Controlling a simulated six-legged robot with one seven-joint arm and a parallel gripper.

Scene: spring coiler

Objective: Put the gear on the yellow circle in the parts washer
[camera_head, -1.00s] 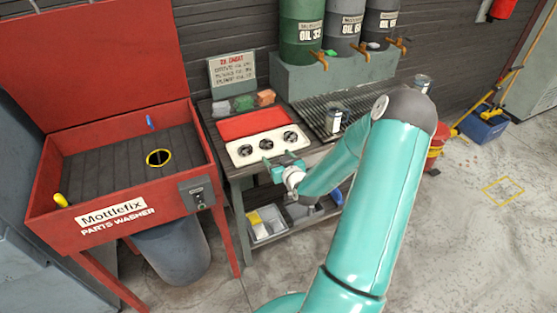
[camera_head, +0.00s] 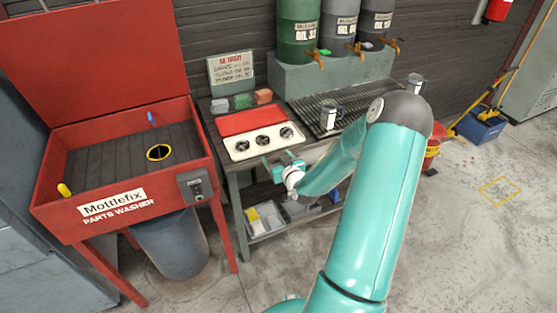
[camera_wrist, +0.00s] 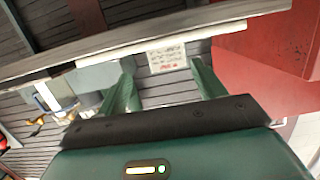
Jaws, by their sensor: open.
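Several dark round parts that look like gears sit in a row on a white tray (camera_head: 236,155): a left one (camera_head: 242,146), a middle one (camera_head: 264,140) and a right one (camera_head: 286,133). The yellow circle (camera_head: 150,158) is a ring around a dark hole in the floor of the red parts washer (camera_head: 190,140), left of the bench. My gripper (camera_head: 268,161) is at the bench's front edge, just in front of the tray. In the wrist view its two green fingers (camera_wrist: 165,90) are apart with nothing between them. No gear shows in that view.
A red mat (camera_head: 252,121), coloured blocks and a sign (camera_head: 231,69) are behind the tray. Mugs stand on the grate (camera_head: 345,108) at right, below the oil drums (camera_head: 299,25). The washer has a raised rim and an open lid (camera_head: 95,60).

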